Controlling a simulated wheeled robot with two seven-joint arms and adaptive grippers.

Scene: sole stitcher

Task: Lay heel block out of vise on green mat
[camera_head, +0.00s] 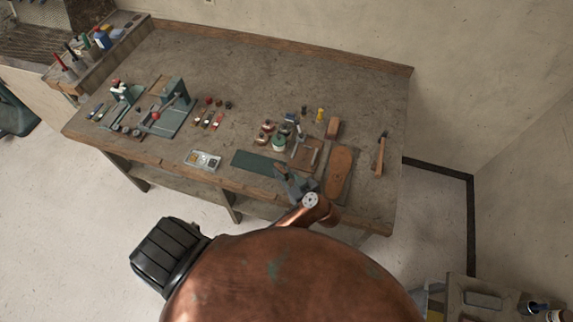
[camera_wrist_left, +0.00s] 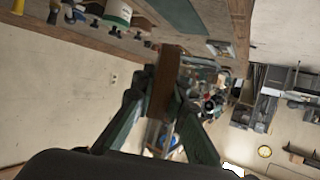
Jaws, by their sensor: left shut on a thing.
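My left gripper (camera_head: 291,180) is over the front of the bench, at the right end of the green mat (camera_head: 252,162). In the left wrist view its fingers (camera_wrist_left: 162,100) are shut on a brown block, the heel block (camera_wrist_left: 163,75), which stands out beyond the fingertips. In the head view I cannot make out the block at the gripper. The mat's bare left part shows. A blue-green fixture with upright jaws, perhaps the vise (camera_head: 176,97), stands at the left of the bench, apart from the gripper. My right gripper is not in view.
A small metal tray (camera_head: 205,160) lies left of the mat. A green-and-white jar (camera_head: 278,143) and a brown pad (camera_head: 306,152) with tools are behind it. A tan sole-shaped piece (camera_head: 339,172) and a hammer (camera_head: 381,152) lie to the right. The bench's back middle is clear.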

